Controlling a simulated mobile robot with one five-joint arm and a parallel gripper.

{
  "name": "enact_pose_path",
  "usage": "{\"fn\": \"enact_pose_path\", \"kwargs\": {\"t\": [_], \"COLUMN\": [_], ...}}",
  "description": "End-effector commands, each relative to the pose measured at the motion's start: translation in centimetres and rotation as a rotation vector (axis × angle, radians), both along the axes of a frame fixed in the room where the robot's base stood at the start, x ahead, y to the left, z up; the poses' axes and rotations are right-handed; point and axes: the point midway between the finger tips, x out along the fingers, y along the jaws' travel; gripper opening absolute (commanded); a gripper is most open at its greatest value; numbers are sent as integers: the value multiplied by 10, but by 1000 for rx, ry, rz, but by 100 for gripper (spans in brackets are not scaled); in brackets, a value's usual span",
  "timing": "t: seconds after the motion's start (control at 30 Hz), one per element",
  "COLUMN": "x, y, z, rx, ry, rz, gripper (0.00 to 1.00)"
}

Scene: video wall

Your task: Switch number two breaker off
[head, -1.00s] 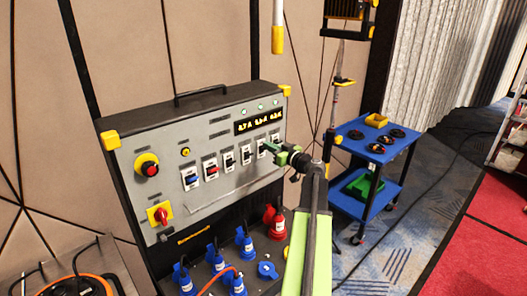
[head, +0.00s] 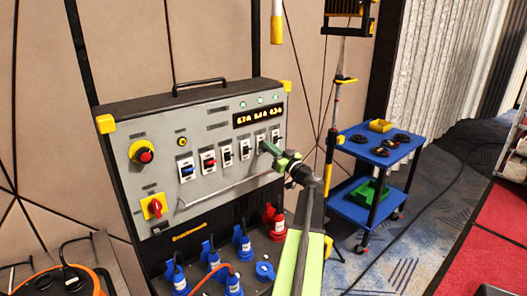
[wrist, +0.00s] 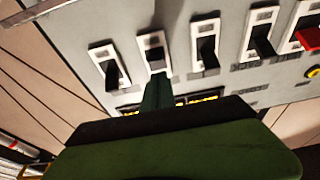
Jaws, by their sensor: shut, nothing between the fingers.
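The grey breaker panel (head: 150,190) stands upright at left centre in the head view, with a row of breakers in white frames. From the left come a blue-lever breaker (head: 187,172), a red-lever one (head: 208,163) and several black-lever ones. My gripper (head: 266,148) is shut and empty, its tip at the row's right part. In the wrist view, where the panel appears upside down, my gripper's tip (wrist: 157,82) is just below the second breaker from the left (wrist: 153,55); I cannot tell whether they touch. The breaker numbers are unreadable.
A red emergency button (head: 145,155) and a red rotary switch (head: 155,207) are on the panel's left. A lit display (head: 258,116) sits above the breakers. Blue plugs (head: 212,258) stick out below. A blue cart (head: 375,150) stands to the right.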

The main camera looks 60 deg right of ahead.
Motion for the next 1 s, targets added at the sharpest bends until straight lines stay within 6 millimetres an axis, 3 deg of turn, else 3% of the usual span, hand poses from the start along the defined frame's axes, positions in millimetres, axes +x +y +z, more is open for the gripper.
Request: {"fn": "enact_pose_path", "kwargs": {"t": [0.17,0.4,0.5,0.8,1.0], "x": [-2,-8,-23,-59,-70], "y": [2,9,12,27,31], "z": [11,45,14,-32,-40], "rx": [0,0,0,0,0], "ry": [0,-1,0,-1,-1], "rz": [0,4,1,5,8], "gripper": [0,0,0,0,0]}}
